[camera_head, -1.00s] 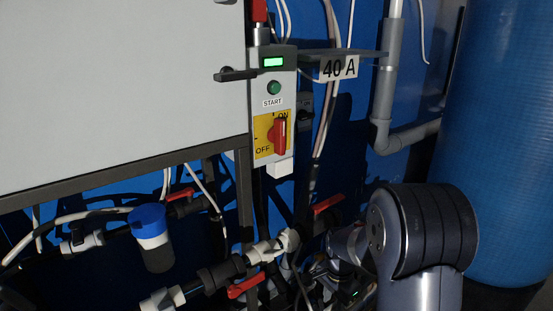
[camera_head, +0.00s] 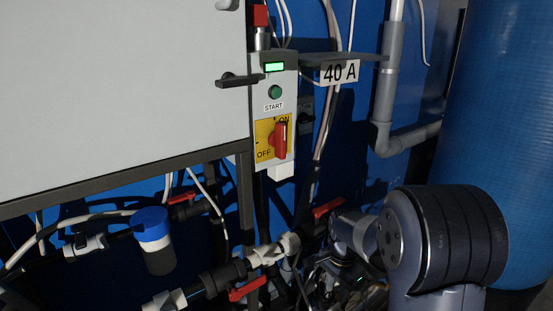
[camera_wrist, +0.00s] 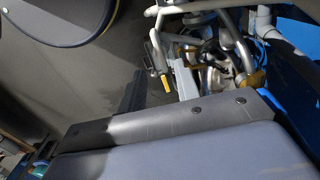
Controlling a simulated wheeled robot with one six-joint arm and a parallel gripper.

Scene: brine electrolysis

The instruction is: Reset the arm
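My arm stands at the lower right of the head view, with its large dark ribbed joint (camera_head: 445,238) in front of the pipes and the blue tank. A thinner link of mine reaches back behind that joint, and the gripper's tips cannot be made out there. In the wrist view, the gripper's housing fills the bottom. My gripper (camera_wrist: 158,84) shows two fingers standing apart, one dark and one lighter grey, with nothing held between them.
A control box (camera_head: 274,115) has a lit green display, a START button and a red switch (camera_head: 280,140) turned towards ON. Red-handled valves (camera_head: 247,290) and a blue-capped filter (camera_head: 153,240) sit low on pipework. A blue tank (camera_head: 510,150) stands right.

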